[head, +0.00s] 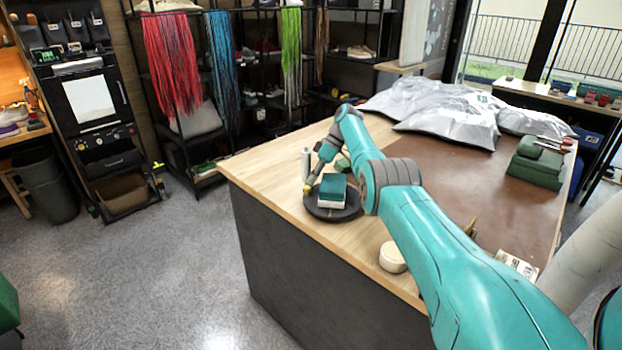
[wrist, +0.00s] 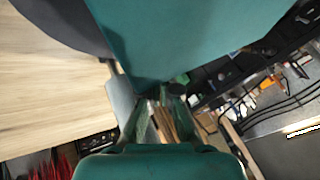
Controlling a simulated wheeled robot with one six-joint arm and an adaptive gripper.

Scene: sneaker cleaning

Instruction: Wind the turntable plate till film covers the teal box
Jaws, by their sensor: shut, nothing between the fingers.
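The teal box (head: 332,187), with a white lower part, sits on the dark round turntable plate (head: 345,213) near the table's left corner. A white upright cylinder (head: 305,160), perhaps the film roll, stands behind the plate's left side. My gripper (head: 308,188) is shut and empty at the plate's left edge, beside the box. In the wrist view the box (wrist: 185,40) fills the top and the plate (wrist: 60,22) shows at upper left. The gripper (wrist: 162,105) points toward the box; contact with the plate is unclear. Film on the box cannot be made out.
A round cream tub (head: 392,257) stands at the table's front edge. A brown mat (head: 480,190) covers much of the table. Pale wood (head: 270,165) left of the plate is bare.

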